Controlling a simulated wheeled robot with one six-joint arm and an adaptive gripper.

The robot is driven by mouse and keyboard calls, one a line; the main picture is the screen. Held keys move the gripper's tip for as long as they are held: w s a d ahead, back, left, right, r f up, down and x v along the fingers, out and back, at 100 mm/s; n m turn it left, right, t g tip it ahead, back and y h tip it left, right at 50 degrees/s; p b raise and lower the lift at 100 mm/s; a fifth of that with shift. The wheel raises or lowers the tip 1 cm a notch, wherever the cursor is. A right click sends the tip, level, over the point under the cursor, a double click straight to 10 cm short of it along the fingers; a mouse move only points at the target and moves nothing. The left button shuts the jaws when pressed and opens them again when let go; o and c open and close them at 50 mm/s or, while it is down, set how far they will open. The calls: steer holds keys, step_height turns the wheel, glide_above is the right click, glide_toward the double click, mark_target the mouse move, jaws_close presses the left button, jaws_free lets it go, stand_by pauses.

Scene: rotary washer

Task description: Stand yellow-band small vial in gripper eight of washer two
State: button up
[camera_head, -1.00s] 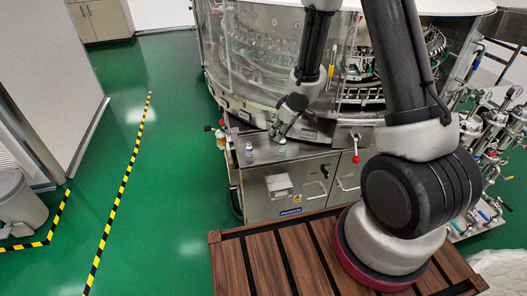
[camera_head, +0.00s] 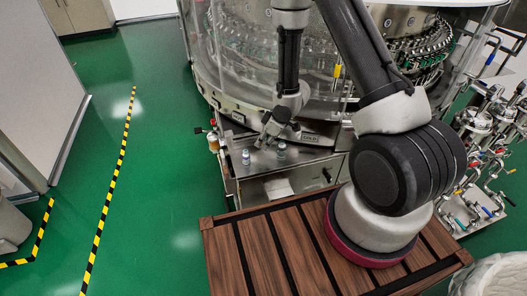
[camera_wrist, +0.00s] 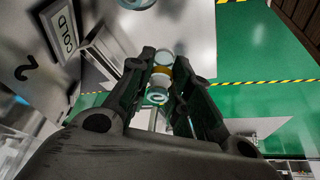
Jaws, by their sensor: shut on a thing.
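My gripper (camera_wrist: 160,72) is shut on a small vial with a yellow-orange band (camera_wrist: 158,85) in the wrist view. The vial lies between the two dark fingers, with a clear end beyond them. In the head view my gripper (camera_head: 268,132) hangs over the steel counter in front of the washer, and the held vial cannot be made out there. The round washer (camera_head: 330,75) stands behind with a ring of grippers (camera_head: 430,45) inside; gripper eight cannot be told apart.
Two small vials, one at left (camera_head: 246,157) and one at right (camera_head: 281,151), stand on the counter below my gripper. An amber-coloured item (camera_head: 213,142) is at its left edge. A "COLD" sign (camera_wrist: 66,32) is near the gripper. Valves and pipes (camera_head: 485,150) stand at right.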

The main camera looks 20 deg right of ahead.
steer(key=shift+f, duration=2.55)
steer(key=shift+f, duration=0.1)
steer(key=o, duration=0.7)
steer(key=v, duration=1.2)
steer(key=shift+o, duration=0.5)
